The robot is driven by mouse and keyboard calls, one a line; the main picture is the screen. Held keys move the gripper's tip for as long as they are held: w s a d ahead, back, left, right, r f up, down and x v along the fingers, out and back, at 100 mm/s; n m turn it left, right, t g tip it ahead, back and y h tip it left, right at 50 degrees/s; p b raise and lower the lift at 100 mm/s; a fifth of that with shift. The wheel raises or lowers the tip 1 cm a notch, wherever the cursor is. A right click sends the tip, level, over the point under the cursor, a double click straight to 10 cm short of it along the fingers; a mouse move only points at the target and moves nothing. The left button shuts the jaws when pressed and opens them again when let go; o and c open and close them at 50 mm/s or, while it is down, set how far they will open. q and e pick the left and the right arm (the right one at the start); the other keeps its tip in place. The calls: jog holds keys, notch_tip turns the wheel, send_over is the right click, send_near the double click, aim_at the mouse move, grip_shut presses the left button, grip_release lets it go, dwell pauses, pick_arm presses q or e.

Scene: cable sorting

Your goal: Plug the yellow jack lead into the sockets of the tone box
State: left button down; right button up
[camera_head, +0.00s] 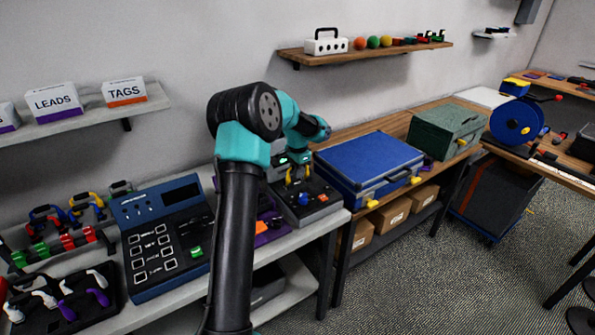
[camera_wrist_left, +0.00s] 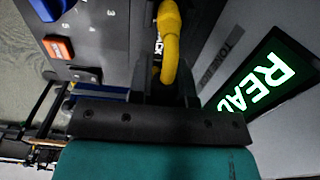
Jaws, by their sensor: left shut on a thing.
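The tone box (camera_head: 318,212) is a dark grey unit on the white bench in the head view, with a blue knob, an orange button and a lit green screen (camera_wrist_left: 266,80). Two upright yellow parts of the jack lead (camera_head: 289,175) show at its panel. My left gripper (camera_wrist_left: 165,92) is shut on the yellow jack lead (camera_wrist_left: 169,40), close over the panel. In the left wrist view the lead curves down between the dark fingers. Whether its plug tips are seated in the sockets is hidden. My right gripper is in neither view.
A blue tester (camera_head: 165,235) with several white-framed keys stands left of my arm. Racks of coloured leads (camera_head: 65,240) are further left. A blue case (camera_head: 365,165) lies right of the tone box. A wall shelf (camera_head: 365,50) is above.

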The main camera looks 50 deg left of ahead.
pick_arm(q)
jog(key=shift+f, duration=0.15)
dwell(0.3)
jog(key=c, duration=1)
grip_release()
jog(key=shift+o, duration=0.6)
jog(key=o, duration=0.5)
jog(key=shift+c, duration=0.2)
jog(key=shift+r, duration=4)
